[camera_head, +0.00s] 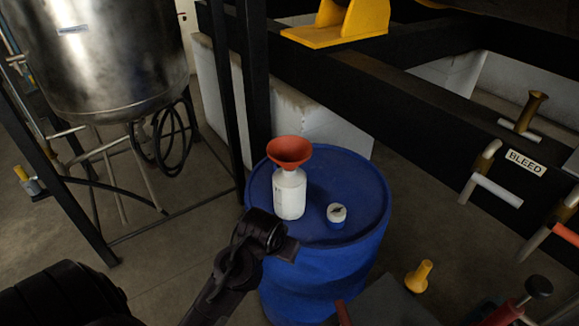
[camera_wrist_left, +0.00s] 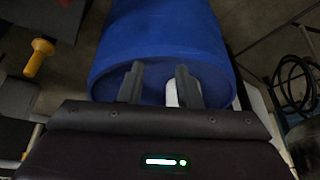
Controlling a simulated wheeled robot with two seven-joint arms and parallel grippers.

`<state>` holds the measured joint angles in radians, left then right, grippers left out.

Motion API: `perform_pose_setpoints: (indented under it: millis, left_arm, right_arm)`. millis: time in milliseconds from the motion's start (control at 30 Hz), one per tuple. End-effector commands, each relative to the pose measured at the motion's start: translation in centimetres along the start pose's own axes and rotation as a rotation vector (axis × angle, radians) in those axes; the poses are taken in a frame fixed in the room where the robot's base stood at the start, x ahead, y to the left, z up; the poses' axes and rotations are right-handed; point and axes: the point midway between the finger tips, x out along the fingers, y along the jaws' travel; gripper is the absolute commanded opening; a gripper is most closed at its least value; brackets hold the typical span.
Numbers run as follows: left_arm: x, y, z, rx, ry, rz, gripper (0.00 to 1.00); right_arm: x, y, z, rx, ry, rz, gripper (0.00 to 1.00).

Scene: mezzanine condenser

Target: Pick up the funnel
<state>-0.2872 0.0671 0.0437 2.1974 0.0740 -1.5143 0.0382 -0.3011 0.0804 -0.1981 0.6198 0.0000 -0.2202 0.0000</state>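An orange-red funnel (camera_head: 289,151) sits mouth up in the top of a white bottle (camera_head: 290,194), which stands upright on a blue drum (camera_head: 262,190). My left gripper (camera_head: 289,249) is in front of the drum's near side, lower than the funnel and apart from it. In the left wrist view its two fingers (camera_wrist_left: 159,78) are spread with a gap between them, over the blue drum (camera_wrist_left: 160,35). A white patch shows beside one finger; I cannot tell what it is. The funnel cannot be made out there. My right gripper is not in view.
A small white and blue jar (camera_head: 337,215) stands on the drum, right of the bottle. A steel tank (camera_head: 100,60) and black frame posts stand at left and behind. A yellow flared piece (camera_head: 419,277) is right of the drum.

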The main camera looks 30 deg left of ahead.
Motion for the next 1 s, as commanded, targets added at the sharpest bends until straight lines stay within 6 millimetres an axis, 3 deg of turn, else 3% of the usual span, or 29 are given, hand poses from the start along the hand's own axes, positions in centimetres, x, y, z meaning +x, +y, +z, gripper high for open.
perform_pose_setpoints:
  millis: [33,300,500,767,1000]
  left_arm:
    - [-1.4,-1.4,-2.5,-0.067,0.029,-0.009,0.31]
    - [-4.4,-8.4,-12.8,-0.468,0.131,0.022,0.31]
    - [-5.5,-11.8,-18.7,-0.749,0.165,0.136,0.31]
    - [-5.9,-12.7,-21.4,-0.876,0.167,0.215,0.31]
    - [-3.6,-12.3,-22.0,-0.878,0.165,0.217,0.31]
  right_arm:
    - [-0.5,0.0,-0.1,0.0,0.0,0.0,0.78]
    - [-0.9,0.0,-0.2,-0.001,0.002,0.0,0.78]
    - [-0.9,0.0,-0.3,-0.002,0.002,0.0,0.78]
    - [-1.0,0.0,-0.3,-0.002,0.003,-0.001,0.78]
    - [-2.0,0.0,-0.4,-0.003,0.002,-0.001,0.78]
